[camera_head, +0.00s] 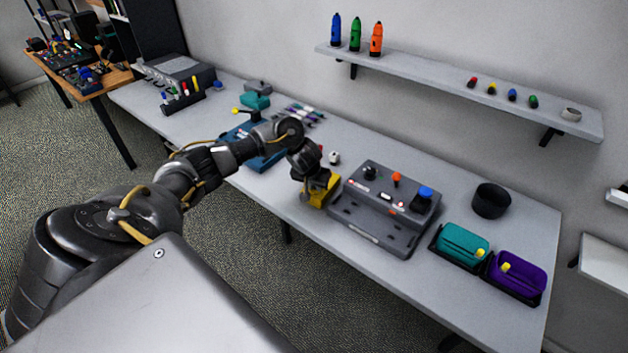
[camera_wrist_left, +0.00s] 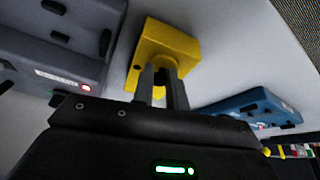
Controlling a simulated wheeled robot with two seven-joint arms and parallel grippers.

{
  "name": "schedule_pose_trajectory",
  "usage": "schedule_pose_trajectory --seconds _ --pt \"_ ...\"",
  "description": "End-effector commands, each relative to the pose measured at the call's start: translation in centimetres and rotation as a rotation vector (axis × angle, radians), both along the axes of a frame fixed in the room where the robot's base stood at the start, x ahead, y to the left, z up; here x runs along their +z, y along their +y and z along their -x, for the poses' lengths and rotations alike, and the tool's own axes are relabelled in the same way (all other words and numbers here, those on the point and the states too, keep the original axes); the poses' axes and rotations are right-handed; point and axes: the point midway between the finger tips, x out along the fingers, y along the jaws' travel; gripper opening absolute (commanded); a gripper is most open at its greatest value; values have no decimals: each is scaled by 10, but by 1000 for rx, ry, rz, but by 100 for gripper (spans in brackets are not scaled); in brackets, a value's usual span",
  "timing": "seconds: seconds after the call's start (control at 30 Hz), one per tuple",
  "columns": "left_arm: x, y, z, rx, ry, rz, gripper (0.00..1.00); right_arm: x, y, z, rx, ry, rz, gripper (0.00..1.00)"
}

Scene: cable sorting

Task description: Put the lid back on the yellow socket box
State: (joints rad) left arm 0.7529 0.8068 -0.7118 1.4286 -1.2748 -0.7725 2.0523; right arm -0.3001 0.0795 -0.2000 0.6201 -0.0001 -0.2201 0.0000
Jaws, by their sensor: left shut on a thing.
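The yellow socket box (camera_head: 320,190) stands near the table's front edge, left of the grey panel. My left gripper (camera_head: 312,177) is directly above it, pointing down. In the left wrist view the yellow piece (camera_wrist_left: 172,40) shows just past my left gripper (camera_wrist_left: 165,80). The two fingers are close together over a dark spot on its face, shut on a part of the yellow piece. The fingers hide where lid and box meet, so I cannot tell whether the lid is seated. My right gripper is not in view.
The grey panel (camera_head: 372,230) with knobs is close on the right of the yellow box. The blue case (camera_head: 262,160) is on its left. A teal box (camera_head: 463,243), a purple box (camera_head: 518,275) and a black cup (camera_head: 491,201) stand further right. A wall shelf (camera_head: 450,85) hangs behind.

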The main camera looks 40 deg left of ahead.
Motion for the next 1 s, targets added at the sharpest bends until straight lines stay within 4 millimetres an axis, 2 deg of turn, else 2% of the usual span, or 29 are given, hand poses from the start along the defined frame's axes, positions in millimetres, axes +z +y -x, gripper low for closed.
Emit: schedule_pose_trajectory --seconds 0.4,0.87,0.9,1.0 --pt "-3 -1 3 -2 7 1 0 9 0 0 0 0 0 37" --pt "-6 -2 4 -4 9 0 0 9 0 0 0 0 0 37" --pt "-6 -2 4 -4 10 0 18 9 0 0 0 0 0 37" --pt "-6 -2 4 -4 9 0 32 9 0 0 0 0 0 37"
